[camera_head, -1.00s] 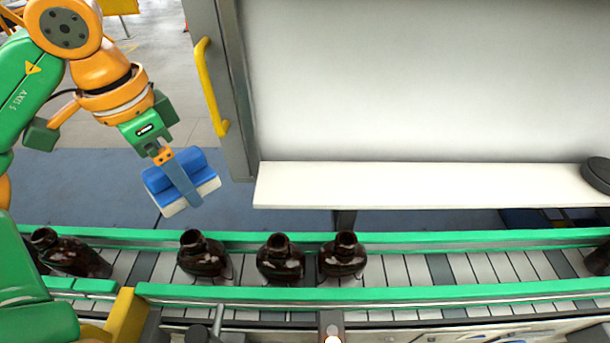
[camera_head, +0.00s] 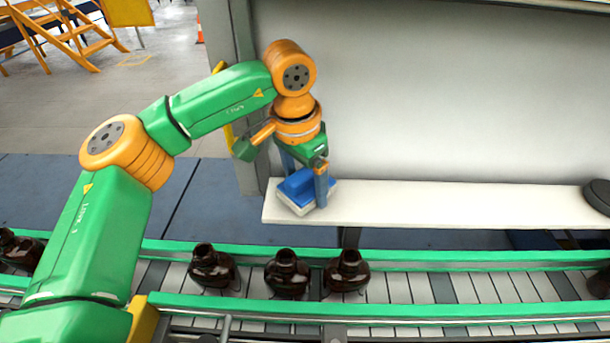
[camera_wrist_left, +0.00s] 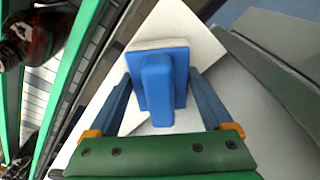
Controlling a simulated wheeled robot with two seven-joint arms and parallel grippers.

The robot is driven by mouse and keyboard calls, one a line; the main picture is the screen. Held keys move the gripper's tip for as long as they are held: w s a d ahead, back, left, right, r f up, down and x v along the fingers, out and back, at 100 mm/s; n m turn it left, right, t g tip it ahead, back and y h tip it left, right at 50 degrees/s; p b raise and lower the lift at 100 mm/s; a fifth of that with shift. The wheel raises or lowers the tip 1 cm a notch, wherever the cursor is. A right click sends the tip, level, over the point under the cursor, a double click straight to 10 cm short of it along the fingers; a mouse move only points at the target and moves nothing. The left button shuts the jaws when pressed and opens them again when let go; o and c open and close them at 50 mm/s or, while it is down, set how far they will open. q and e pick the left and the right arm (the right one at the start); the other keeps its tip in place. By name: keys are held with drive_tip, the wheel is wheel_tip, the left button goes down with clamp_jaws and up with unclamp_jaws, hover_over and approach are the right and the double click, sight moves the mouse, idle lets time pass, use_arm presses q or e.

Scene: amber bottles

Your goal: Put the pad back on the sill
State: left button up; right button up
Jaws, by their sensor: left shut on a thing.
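The pad (camera_head: 297,184), blue on top with a handle-like ridge and a white underside, is at the left end of the white sill (camera_head: 430,195). My left gripper (camera_head: 304,192) points down and is shut on the pad. In the left wrist view the pad (camera_wrist_left: 158,75) sits between the two fingers of my left gripper (camera_wrist_left: 160,90), with the sill (camera_wrist_left: 195,38) behind it. I cannot tell whether the pad's underside touches the sill or hangs just above it. My right gripper is out of view.
A dark round object (camera_head: 598,196) stands at the sill's right end. The sill between is clear. Below runs a green-railed conveyor (camera_head: 440,289) with several amber bottles (camera_head: 287,273). A grey post with a yellow handle is left of the sill.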

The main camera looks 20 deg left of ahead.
sight(304, 172)
use_arm(q)
drive_tip(key=shift+a+f, duration=0.1)
drive_tip(key=shift+f, duration=0.3)
drive_tip(key=shift+f, duration=0.1)
drive_tip(key=o, duration=1.2)
drive_tip(key=shift+o, duration=0.2)
drive_tip(key=shift+r, duration=0.4)
drive_tip(key=r, duration=0.4)
drive_tip(key=s+r, duration=0.1)
drive_tip(key=r, duration=0.2)
drive_tip(key=shift+a+b, duration=0.15)
drive_tip(key=shift+b, duration=0.2)
drive_tip(key=shift+w, duration=0.1)
